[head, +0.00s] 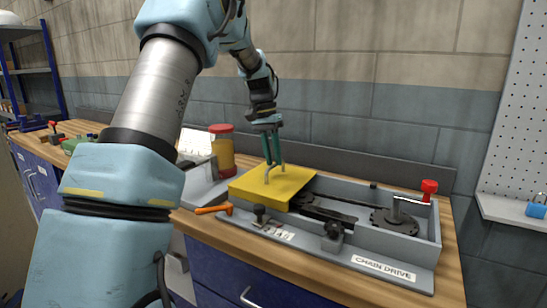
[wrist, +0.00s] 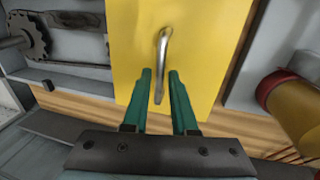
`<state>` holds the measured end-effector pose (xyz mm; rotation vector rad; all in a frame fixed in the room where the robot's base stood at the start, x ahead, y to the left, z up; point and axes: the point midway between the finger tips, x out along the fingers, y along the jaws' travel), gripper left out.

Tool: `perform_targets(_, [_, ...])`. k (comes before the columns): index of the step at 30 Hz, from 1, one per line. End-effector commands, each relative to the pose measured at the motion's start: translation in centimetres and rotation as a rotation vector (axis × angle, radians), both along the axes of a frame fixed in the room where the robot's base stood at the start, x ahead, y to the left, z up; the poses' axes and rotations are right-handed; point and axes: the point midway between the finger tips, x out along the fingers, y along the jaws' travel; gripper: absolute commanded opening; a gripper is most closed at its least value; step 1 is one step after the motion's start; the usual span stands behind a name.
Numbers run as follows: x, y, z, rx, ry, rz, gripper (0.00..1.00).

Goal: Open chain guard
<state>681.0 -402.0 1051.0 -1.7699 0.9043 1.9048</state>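The yellow chain guard (head: 247,189) is a flat plate over the left part of the grey chain drive housing (head: 386,242). It fills the middle of the wrist view (wrist: 205,45), with a bent metal handle (wrist: 162,50) upright on it. My gripper (head: 274,163) points down at the guard, its green fingers at the handle. In the wrist view my gripper (wrist: 160,74) has its fingers apart, one on each side of the handle's near end, with gaps visible. The part of the drive under the guard is hidden.
On the housing's right are a dark sprocket (head: 394,221), a crank and a red knob (head: 429,186). Dark clamp knobs (head: 333,230) stand along the front. An orange-handled tool (head: 213,209) lies at left. A red-lidded yellow jar (head: 221,150) stands behind the guard's left side.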

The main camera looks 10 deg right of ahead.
Motion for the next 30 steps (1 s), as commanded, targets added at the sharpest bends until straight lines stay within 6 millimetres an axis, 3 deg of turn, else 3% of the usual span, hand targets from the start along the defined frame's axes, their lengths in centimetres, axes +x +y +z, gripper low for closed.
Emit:
perform_targets(4, [0.0,0.0,0.0,0.001,0.002,0.000,0.44])
perform_targets(14, [0.0,0.1,0.3,0.001,0.002,0.000,0.45])
perform_targets(17, [0.2,0.2,1.3,0.000,0.000,0.000,0.45])
perform_targets(30, [1.3,1.3,9.2,0.000,0.000,0.000,0.45])
